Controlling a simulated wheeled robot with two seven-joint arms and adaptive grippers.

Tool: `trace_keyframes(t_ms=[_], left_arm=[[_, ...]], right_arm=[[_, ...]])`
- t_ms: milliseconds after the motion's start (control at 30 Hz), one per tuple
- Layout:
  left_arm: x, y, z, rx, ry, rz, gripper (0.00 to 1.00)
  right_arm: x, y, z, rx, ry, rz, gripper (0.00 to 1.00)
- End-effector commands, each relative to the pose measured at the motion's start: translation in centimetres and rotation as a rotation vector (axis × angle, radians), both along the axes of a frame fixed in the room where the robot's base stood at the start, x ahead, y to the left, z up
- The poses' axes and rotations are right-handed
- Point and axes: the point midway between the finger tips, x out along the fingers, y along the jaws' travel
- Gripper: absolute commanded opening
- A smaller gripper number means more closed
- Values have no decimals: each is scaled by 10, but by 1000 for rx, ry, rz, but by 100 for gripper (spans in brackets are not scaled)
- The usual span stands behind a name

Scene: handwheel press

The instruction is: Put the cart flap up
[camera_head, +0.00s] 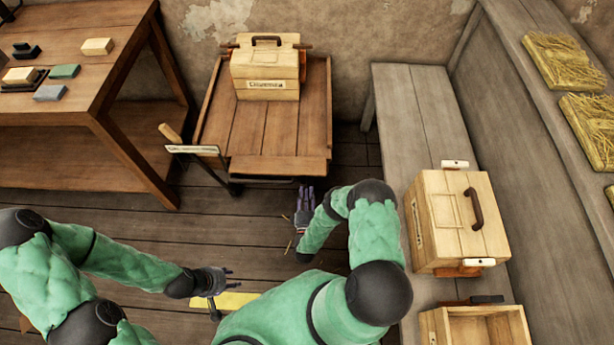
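The wooden cart (222,120) stands against the back wall, its plank deck facing up. A narrow board (278,166) runs along its near edge; it looks like the flap, but I cannot tell its angle clearly. My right gripper (306,193) is just in front of the cart's near right corner, pointing toward it. Its two fingers look apart, with nothing between them. My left gripper (226,272) is low over the floor, nearer to me and left of the right one. Its fingers are too small to judge, and I see nothing held.
A labelled wooden box (265,75) sits at the cart's back. A wooden-handled lever (170,132) and a pale plate (193,150) are at its left. A workbench (60,75) stands left. A bench at right bears another box (455,230) and an open crate (436,330).

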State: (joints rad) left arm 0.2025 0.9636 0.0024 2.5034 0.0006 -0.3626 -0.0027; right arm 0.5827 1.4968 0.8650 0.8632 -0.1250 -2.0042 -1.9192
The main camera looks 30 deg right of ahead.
Motion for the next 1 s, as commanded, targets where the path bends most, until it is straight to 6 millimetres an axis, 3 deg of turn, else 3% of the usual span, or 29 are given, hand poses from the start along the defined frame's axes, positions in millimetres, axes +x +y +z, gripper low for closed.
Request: trace_keyframes(t_ms=[133, 400, 867, 900, 1000], left_arm=[[0, 0, -15, 0, 0, 0, 40], [0, 0, -23, 0, 0, 0, 40], [0, 0, -26, 0, 0, 0, 40], [0, 0, -26, 0, 0, 0, 40], [0, 0, -26, 0, 0, 0, 40]], right_arm=[[23, -15, 2, -1, -3, -1, 30], [56, -34, 10, -1, -1, 0, 30], [67, -41, 14, 1, 1, 0, 30], [67, -41, 14, 1, 1, 0, 27], [67, -41, 14, 1, 1, 0, 0]])
